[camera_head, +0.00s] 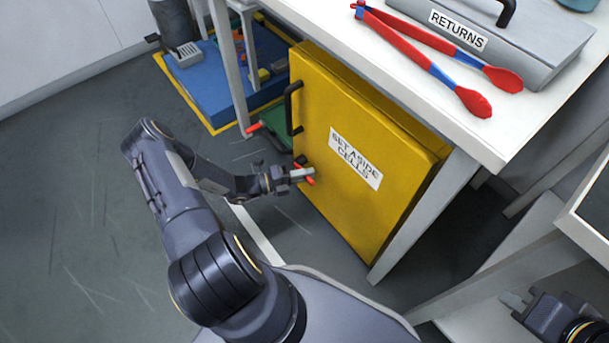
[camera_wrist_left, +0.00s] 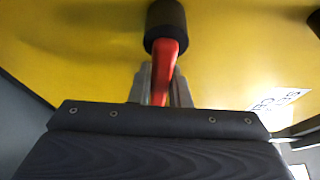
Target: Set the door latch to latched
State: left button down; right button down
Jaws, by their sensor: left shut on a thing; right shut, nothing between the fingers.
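The yellow cabinet door (camera_head: 340,150) labelled "SET ASIDE CELLS" stands under the white bench. Its latch is a red lever (camera_head: 300,160) near the door's left edge, below the black door handle (camera_head: 289,108). In the left wrist view the red lever (camera_wrist_left: 168,58) runs from a black round hub (camera_wrist_left: 166,22) down between the fingers, slightly slanted. My left gripper (camera_head: 303,174) is shut on this lever; its fingertips (camera_wrist_left: 162,88) show on both sides of it. I cannot tell the latch's set position. My right gripper (camera_head: 515,302) is shut and empty at the lower right.
On the white bench top (camera_head: 370,55) lie red-and-blue tongs (camera_head: 430,60) and a grey "RETURNS" box (camera_head: 490,40). A bench leg (camera_head: 425,215) stands right of the door. A blue tray (camera_head: 215,85) lies on the floor behind. The floor at left is clear.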

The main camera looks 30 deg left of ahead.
dwell(0.4)
pick_arm(q)
jog(key=c, duration=1.4)
grip_release()
jog(key=shift+o, duration=0.2)
jog(key=p+v, duration=0.2)
jog(key=v, duration=0.5)
jog(key=shift+s+a, duration=0.25)
jog(key=shift+a, duration=0.05)
